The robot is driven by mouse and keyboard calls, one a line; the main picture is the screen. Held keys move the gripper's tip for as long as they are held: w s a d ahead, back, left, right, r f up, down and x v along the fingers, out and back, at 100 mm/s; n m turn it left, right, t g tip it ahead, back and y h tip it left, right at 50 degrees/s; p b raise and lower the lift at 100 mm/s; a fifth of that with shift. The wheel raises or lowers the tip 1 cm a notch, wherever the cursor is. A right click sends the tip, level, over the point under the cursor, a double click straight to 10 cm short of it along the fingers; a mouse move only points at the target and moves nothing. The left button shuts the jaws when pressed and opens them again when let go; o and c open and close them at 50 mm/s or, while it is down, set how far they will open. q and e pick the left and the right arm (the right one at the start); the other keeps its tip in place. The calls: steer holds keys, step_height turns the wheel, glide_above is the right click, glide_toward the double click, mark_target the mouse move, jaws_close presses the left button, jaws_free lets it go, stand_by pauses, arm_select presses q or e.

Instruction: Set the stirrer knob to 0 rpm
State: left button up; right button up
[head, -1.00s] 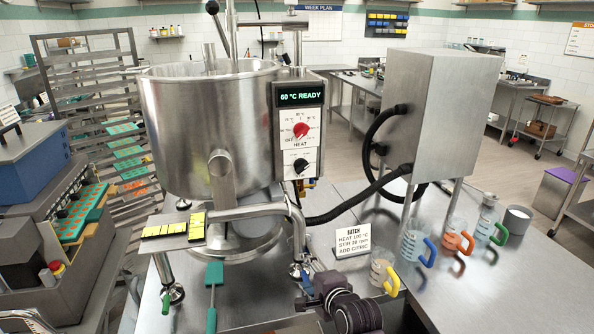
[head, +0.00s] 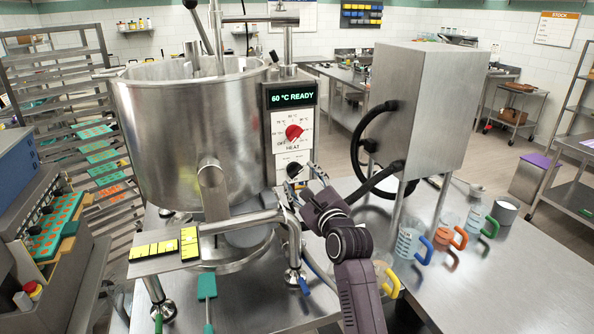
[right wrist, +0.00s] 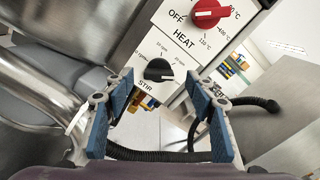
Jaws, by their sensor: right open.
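The black stirrer knob (right wrist: 158,70), marked STIR, sits on the white control panel below the red HEAT knob (right wrist: 207,13). A pale line crosses the stirrer knob's face, but the setting is too small to read surely. In the head view the stirrer knob (head: 294,170) is partly covered by my right gripper (head: 302,178). In the right wrist view my right gripper (right wrist: 160,92) is open, with its blue-padded fingers on either side of the knob's line. The knob appears just beyond the fingertips, not gripped. My left gripper is not in view.
The steel kettle (head: 190,140) stands left of the panel, whose display (head: 292,96) reads 60 °C READY. A steel box (head: 427,100) with black hoses stands to the right. Jugs with coloured handles, including a blue-handled one (head: 408,243), stand on the steel table (head: 500,285).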

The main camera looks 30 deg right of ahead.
mark_target(297, 173)
steer(key=x, duration=0.3)
steer(key=shift+w+d+f+p, duration=0.15)
steer(key=shift+w+f+p, duration=0.05)
steer(key=shift+w+p, duration=0.2)
steer(key=shift+s+r, duration=0.1)
steer(key=c, duration=1.2)
